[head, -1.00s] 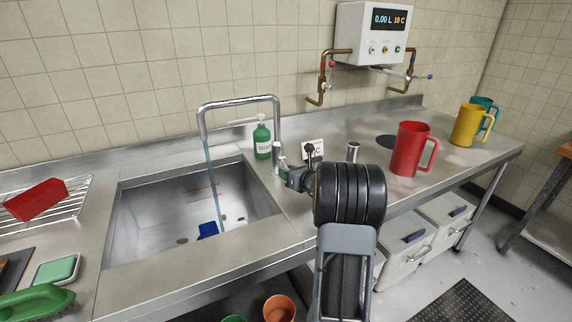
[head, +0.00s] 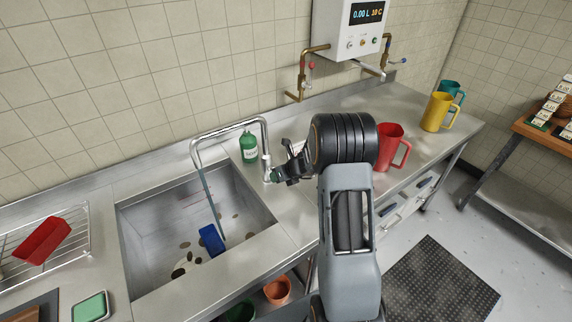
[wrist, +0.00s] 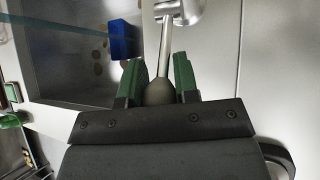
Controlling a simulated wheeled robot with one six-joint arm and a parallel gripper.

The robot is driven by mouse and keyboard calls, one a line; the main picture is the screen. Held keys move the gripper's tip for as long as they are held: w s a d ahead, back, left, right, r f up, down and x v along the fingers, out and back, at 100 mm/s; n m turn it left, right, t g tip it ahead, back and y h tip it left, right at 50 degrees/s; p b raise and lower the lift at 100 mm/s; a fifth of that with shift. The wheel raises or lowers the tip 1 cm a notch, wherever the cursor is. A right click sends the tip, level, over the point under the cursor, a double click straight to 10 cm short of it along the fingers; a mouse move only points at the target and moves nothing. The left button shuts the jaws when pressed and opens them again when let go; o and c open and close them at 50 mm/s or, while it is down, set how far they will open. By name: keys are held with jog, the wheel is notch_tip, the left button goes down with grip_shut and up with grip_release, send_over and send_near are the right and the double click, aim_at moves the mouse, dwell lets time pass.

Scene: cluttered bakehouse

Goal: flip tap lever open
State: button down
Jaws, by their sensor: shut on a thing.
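The chrome tap (head: 264,140) stands at the right rim of the sink, its square spout reaching left over the basin. A thin bluish stream (head: 207,195) runs from the spout into the sink. In the wrist view, the tap's lever (wrist: 165,42) is a chrome rod ending in a dark rounded knob (wrist: 159,92). My gripper (wrist: 159,72) has its green-padded fingers on both sides of the knob and is shut on it. In the head view, my gripper (head: 278,176) is beside the tap's base, and my arm hides part of the counter.
The sink (head: 150,215) holds a blue block (head: 211,239) and several brownish spots. A green soap bottle (head: 249,148) stands behind the tap. Red (head: 388,148), yellow (head: 437,112) and teal (head: 451,92) jugs stand on the right. A wall heater (head: 350,30) hangs above the counter.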

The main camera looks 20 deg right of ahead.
jog(key=shift+r+g+p, duration=0.2)
jog(key=shift+g+p, duration=0.1)
jog(key=shift+p, duration=0.1)
jog(key=c, duration=0.9)
grip_release()
jog(key=shift+o, duration=0.2)
jog(key=v, duration=1.3)
jog(key=shift+s+r+b, duration=0.2)
jog(key=shift+r+b, duration=0.05)
jog(key=shift+b, duration=0.15)
jog(key=shift+d, duration=0.1)
